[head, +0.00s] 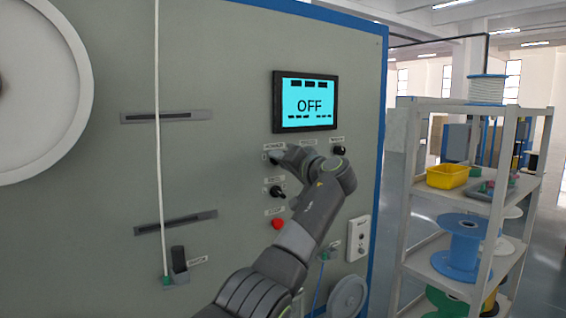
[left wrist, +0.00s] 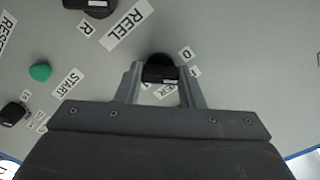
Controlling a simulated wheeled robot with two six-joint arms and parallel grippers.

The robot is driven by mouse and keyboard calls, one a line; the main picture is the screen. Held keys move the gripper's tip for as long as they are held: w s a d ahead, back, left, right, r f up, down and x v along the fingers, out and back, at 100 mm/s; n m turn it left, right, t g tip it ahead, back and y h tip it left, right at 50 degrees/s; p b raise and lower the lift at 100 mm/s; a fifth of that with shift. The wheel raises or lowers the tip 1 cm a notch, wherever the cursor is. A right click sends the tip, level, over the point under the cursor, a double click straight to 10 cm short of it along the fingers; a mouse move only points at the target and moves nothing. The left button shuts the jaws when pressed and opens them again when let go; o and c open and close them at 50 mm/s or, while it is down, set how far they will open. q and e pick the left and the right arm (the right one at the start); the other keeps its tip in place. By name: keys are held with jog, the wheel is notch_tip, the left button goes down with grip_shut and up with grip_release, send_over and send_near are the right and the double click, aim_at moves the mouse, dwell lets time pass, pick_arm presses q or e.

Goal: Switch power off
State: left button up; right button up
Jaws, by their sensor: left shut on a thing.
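The black power knob (left wrist: 160,71) sits on the grey machine panel (head: 220,60), below and left of the screen. A partly covered label ending in "ER" and small "0" and "1" marks lie beside it in the left wrist view. My left gripper (head: 280,158) is at this knob, and in the left wrist view its two fingers (left wrist: 160,80) are shut on the knob, one on each side. The screen (head: 308,103) is lit cyan and reads OFF. My right gripper is in neither view.
Another black knob (head: 276,191) and a red button (head: 278,224) are below the power knob. A black knob (head: 339,150) is to its right. A green button (left wrist: 40,71) shows beside the START label. A shelf (head: 403,200) with spools stands right of the machine.

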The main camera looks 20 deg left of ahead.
pick_arm(q)
jog(key=o, duration=1)
jog(key=shift+d, duration=0.1)
jog(key=shift+b+v, duration=2.65)
jog(key=shift+v, duration=6)
jog(key=shift+f, duration=0.15)
